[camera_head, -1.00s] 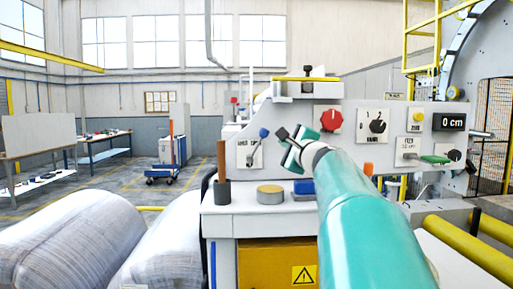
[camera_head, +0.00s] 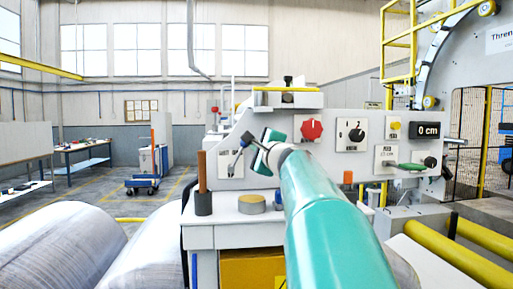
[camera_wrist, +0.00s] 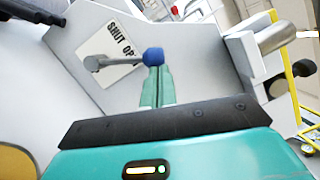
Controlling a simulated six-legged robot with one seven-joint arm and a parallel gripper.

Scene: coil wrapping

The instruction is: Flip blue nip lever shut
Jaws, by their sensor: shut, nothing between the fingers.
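The nip lever has a grey arm (camera_wrist: 118,63) and a round blue knob (camera_wrist: 153,56). It is mounted on a white plate lettered "SHUT OP…", and its arm leans toward the "OP…" side. My gripper (camera_head: 246,139) is in front of the panel at the knob. In the wrist view the teal fingers of my gripper (camera_wrist: 155,72) are together and empty, their tips right at the knob. I cannot tell whether they touch it.
The panel also carries a red knob (camera_head: 311,130), a black dial (camera_head: 352,132) and a green-handled lever (camera_head: 404,166). On the ledge below stand a dark cup with a brown stick (camera_head: 203,200) and a yellow-topped disc (camera_head: 252,204). Wrapped rolls (camera_head: 65,245) lie at lower left.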

